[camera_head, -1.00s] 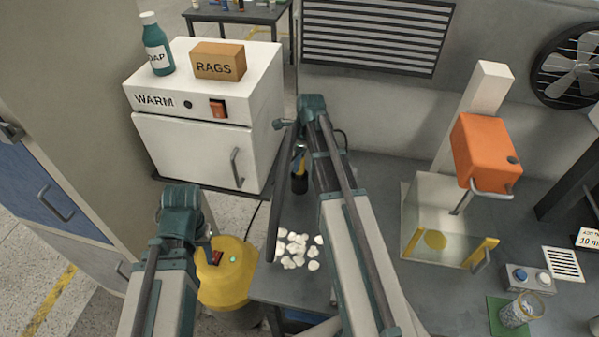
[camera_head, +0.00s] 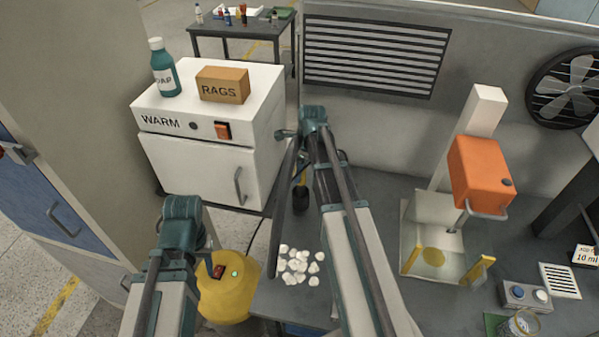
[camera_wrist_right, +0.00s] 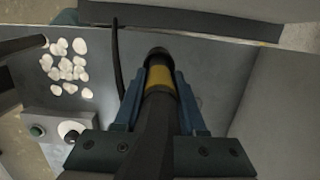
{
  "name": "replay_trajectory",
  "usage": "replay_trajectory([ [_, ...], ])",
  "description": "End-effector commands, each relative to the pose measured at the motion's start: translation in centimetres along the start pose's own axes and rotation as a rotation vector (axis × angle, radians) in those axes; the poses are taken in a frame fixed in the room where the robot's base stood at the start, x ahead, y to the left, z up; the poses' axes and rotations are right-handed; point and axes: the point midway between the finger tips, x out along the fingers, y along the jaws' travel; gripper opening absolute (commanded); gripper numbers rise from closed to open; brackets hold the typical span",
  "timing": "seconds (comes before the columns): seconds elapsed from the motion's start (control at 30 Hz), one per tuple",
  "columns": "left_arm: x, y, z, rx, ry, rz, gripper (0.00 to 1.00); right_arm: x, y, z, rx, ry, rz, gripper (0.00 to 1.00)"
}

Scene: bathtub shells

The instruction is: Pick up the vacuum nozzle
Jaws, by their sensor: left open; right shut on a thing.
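The vacuum nozzle is a black piece with a yellow band (camera_wrist_right: 159,78) in the right wrist view. My right gripper (camera_wrist_right: 160,92) is shut on it, with a blue-green finger along each side. In the head view the nozzle (camera_head: 300,198) shows as a small black and yellow piece beyond my right arm, partly hidden by it. The fingers there are hard to make out. The yellow vacuum body (camera_head: 228,290) stands on the floor at lower left, with a red switch and a green light. My left arm is at lower left, but its gripper fingers are not visible.
White shell pieces (camera_head: 299,264) lie on the grey bench near my right arm. A white WARM cabinet (camera_head: 205,165) carries a soap bottle (camera_head: 163,68) and a RAGS box (camera_head: 222,84). An orange-headed press (camera_head: 480,172) and a button box (camera_head: 525,296) stand at right.

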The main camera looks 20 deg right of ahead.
Motion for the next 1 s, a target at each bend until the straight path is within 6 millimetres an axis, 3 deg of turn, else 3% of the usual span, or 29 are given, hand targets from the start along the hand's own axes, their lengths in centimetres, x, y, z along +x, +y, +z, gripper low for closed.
replay_trajectory([
  [0.03, -1.2, -0.1, 0.1, -0.001, 0.0, 0.0, 0.45, -1.2, 0.0, 0.2, 0.0, 0.0, 0.0, 0.0],
  [0.8, -12.0, -1.1, 0.7, -0.013, -0.002, 0.003, 0.45, -11.9, 0.0, 1.8, 0.0, 0.0, 0.0, 0.0],
  [1.0, -14.0, -1.3, 0.9, -0.01, -0.003, 0.003, 0.45, -13.9, 0.0, 2.1, 0.0, 0.0, 0.0, 0.0],
])
